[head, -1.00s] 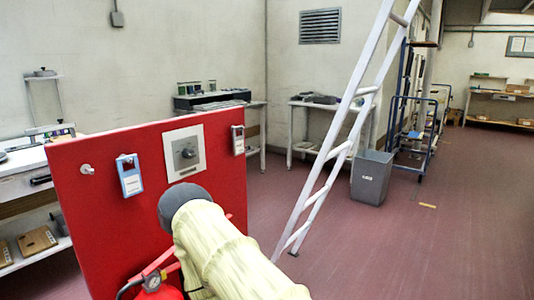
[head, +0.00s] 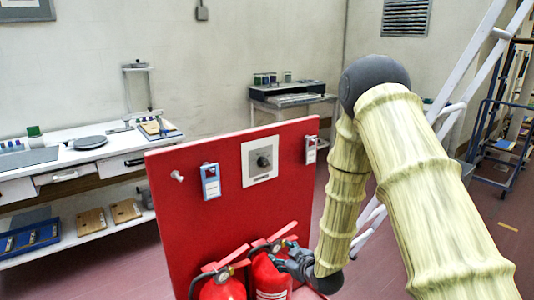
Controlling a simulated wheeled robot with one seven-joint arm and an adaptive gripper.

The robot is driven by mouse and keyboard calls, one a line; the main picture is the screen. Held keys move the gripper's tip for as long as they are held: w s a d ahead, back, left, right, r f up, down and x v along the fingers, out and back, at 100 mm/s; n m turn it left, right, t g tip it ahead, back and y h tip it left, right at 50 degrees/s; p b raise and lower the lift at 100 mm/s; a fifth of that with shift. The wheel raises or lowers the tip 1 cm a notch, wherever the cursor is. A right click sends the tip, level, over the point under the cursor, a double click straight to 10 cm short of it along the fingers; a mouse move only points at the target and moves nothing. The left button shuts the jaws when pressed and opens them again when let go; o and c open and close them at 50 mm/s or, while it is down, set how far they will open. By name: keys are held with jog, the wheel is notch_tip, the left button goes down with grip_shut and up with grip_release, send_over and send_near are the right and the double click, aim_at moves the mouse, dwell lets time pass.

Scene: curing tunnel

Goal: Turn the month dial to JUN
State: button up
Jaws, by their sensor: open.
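The dial (head: 264,160) is a dark round knob on a pale square plate, fixed to the upper middle of the upright red board (head: 225,215). Its markings are too small to read, so I cannot tell which month it points at. My gripper (head: 285,262) is dark grey and hangs low in front of the board's right part, well below the dial. It is open, beside the fire extinguishers. I cannot tell whether it touches them.
Red fire extinguishers (head: 271,278) stand at the board's foot. A blue-and-white tag (head: 210,181), another tag (head: 310,150) and a peg (head: 177,176) flank the dial. A white workbench (head: 80,152) stands behind left, a ladder (head: 478,55) at right.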

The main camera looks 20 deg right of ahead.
aim_at(267, 165)
jog(key=w+d+r+n+t+y+p, duration=0.15)
jog(key=w+r, duration=0.35)
jog(key=r, duration=0.7)
jog(key=w+d+r+n+t+y+p, duration=0.1)
jog(key=w+r+n+t+p, duration=0.2)
jog(key=r, duration=0.9)
jog(key=shift+m, duration=0.35)
jog(key=x, duration=1.1)
jog(key=shift+w+d+p, duration=0.25)
jog(key=shift+w+p, duration=0.1)
jog(key=shift+p, duration=0.05)
jog(key=c, duration=1)
